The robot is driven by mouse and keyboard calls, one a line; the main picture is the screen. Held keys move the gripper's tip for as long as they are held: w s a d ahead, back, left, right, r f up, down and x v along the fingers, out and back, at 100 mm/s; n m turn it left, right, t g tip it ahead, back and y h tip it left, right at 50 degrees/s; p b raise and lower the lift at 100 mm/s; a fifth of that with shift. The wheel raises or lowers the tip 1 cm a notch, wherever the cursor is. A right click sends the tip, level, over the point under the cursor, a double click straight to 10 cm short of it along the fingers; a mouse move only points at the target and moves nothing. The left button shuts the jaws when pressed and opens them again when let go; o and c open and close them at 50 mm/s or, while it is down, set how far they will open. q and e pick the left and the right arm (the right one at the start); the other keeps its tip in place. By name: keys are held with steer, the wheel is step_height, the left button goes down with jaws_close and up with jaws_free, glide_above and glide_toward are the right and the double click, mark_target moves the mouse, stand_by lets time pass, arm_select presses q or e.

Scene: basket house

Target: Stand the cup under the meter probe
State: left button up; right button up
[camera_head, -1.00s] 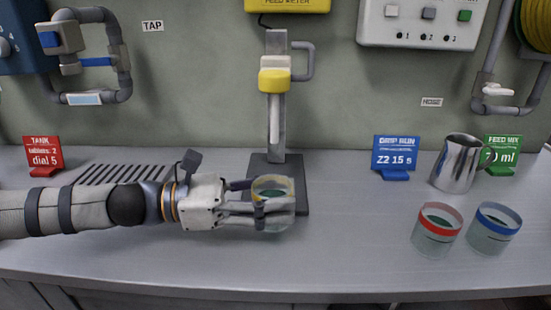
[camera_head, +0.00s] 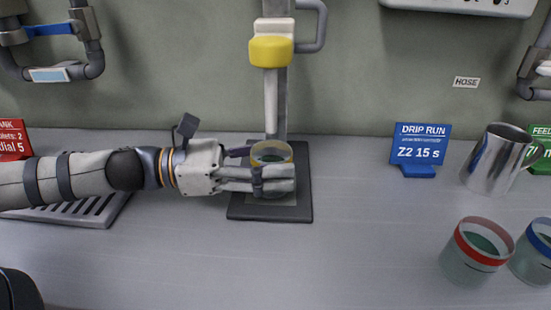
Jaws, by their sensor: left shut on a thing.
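The clear cup with a yellow rim (camera_head: 272,152) stands upright over the black base plate (camera_head: 296,211) of the meter stand. My left gripper (camera_head: 270,180) is shut on this cup, its fingers reaching in from the left and hiding much of the cup's body. The meter probe (camera_head: 271,103), a pale rod below a yellow block (camera_head: 270,51), hangs on a grey post just behind and above the cup. I cannot tell whether the cup's bottom touches the plate. My right gripper is not in view.
A red-rimmed cup (camera_head: 466,262) and a blue-rimmed cup (camera_head: 530,262) stand at the front right. A metal jug (camera_head: 490,160) and a blue sign (camera_head: 420,145) stand behind them. A drain grate (camera_head: 95,210) lies under my left arm. The counter right of the plate is clear.

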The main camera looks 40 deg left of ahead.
arm_select(q)
steer(key=o, duration=1)
steer(key=shift+w+a+f, duration=0.1)
steer(key=shift+w+f, duration=0.05)
steer(key=shift+f, duration=0.15)
steer(key=o, duration=0.5)
steer(key=shift+r, duration=0.1)
steer(key=shift+r, duration=0.2)
steer(key=p+v, duration=0.1)
steer(key=v, duration=0.1)
steer(key=r+p+v, duration=0.1)
steer(key=v, duration=0.1)
steer(key=shift+a+p, duration=0.25)
steer(key=shift+p, duration=0.1)
steer(key=v, duration=0.2)
steer(key=p+v, duration=0.1)
steer(key=v, duration=0.3)
steer(key=shift+s+a+f, duration=0.2)
steer(key=shift+s+f, duration=0.15)
steer(key=shift+s, duration=0.05)
steer(key=shift+s+a+f+p, duration=0.1)
steer(key=shift+s+a+p, duration=0.15)
steer(key=shift+a+p, duration=0.05)
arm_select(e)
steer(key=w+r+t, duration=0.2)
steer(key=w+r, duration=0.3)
